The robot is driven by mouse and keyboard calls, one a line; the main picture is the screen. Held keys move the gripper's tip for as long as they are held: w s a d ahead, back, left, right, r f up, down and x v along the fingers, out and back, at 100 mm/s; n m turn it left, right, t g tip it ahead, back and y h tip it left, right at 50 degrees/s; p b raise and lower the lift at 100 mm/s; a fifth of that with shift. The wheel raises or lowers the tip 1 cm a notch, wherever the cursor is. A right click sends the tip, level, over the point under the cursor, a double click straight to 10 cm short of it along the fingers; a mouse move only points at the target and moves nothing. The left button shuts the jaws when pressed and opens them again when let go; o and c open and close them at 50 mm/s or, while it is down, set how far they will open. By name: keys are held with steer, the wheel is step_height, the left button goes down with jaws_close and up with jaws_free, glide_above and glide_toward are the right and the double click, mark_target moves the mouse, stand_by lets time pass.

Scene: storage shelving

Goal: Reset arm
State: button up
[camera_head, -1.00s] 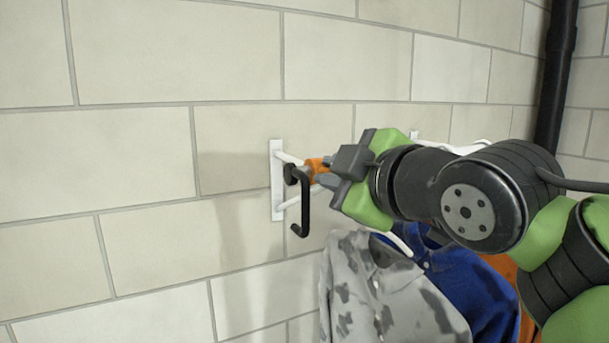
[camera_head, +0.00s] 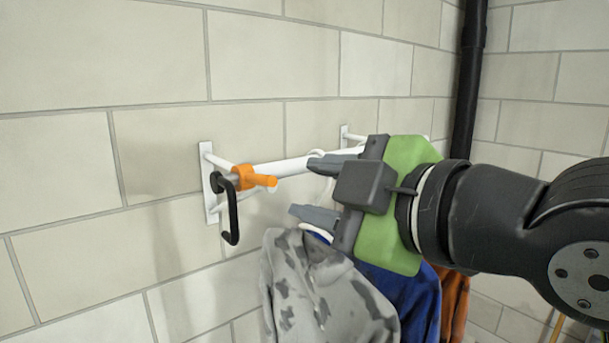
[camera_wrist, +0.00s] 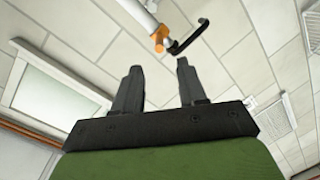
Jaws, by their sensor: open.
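My gripper (camera_head: 312,188) is open, its two grey fingers pointing left with nothing held between them. In the head view it overlaps the white wall rail (camera_head: 292,166) and stands above the hanging clothes. In the wrist view my gripper (camera_wrist: 160,85) shows two separated fingers with an empty gap. An orange clamp (camera_head: 256,176) with a black bent handle (camera_head: 232,212) sits on the rail's left end, apart from my fingers. The clamp also shows in the wrist view (camera_wrist: 158,38), beyond the fingertips.
A grey patterned shirt (camera_head: 325,295), a blue garment (camera_head: 412,295) and an orange garment (camera_head: 453,300) hang below the rail, close under my gripper. A black vertical pipe (camera_head: 466,80) runs along the wall corner. The wall area at left is clear.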

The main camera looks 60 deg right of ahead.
steer(key=shift+p+v, duration=0.3)
steer(key=shift+v, duration=1.65)
